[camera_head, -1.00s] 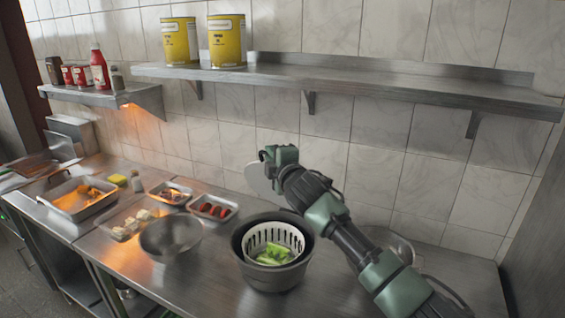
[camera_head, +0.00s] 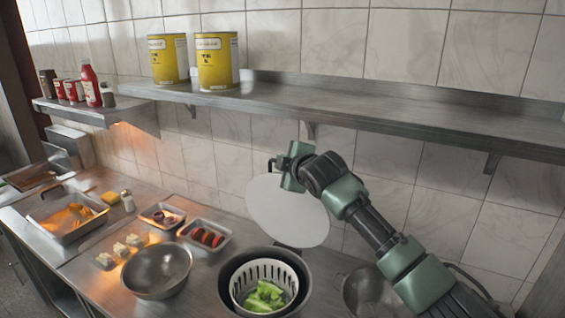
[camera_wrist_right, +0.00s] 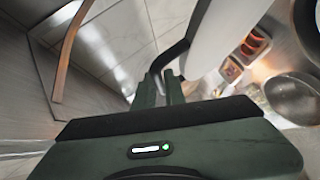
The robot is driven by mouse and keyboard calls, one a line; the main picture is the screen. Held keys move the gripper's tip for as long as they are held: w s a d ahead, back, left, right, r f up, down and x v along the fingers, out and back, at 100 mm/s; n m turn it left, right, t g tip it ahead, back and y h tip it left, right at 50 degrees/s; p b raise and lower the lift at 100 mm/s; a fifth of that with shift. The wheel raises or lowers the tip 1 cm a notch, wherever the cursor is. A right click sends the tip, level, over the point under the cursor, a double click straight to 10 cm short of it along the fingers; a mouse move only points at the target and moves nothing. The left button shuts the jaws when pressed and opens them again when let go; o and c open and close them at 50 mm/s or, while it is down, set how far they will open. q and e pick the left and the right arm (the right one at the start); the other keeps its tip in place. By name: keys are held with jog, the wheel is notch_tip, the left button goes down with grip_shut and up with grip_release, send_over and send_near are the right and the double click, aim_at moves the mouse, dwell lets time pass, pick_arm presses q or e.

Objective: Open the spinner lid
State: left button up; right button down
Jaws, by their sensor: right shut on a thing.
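The salad spinner (camera_head: 232,292) is a dark bowl with a white slotted basket (camera_head: 240,284) inside, holding green leaves (camera_head: 264,296). It stands uncovered on the counter at the bottom of the head view. The spinner lid (camera_head: 287,212) is a pale round disc, held tilted nearly on edge above and behind the bowl, apart from it. My right gripper (camera_head: 281,168) is shut on the lid at a dark handle near its upper edge. In the right wrist view the dark handle (camera_wrist_right: 170,58) sits at the fingers, with the pale lid (camera_wrist_right: 212,35) beside it. My left gripper is not in view.
A steel bowl (camera_head: 157,272) stands left of the spinner, and another (camera_head: 362,290) stands right, partly behind my arm. Small trays with tomatoes (camera_head: 205,237) and other food lie further left. A steel shelf (camera_head: 330,108) with yellow cans (camera_head: 217,62) runs above my gripper.

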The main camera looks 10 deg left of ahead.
jog(key=shift+d+f, duration=0.1)
jog(key=shift+f, duration=0.25)
jog(key=c, duration=1.5)
grip_release()
jog(key=shift+r, duration=0.1)
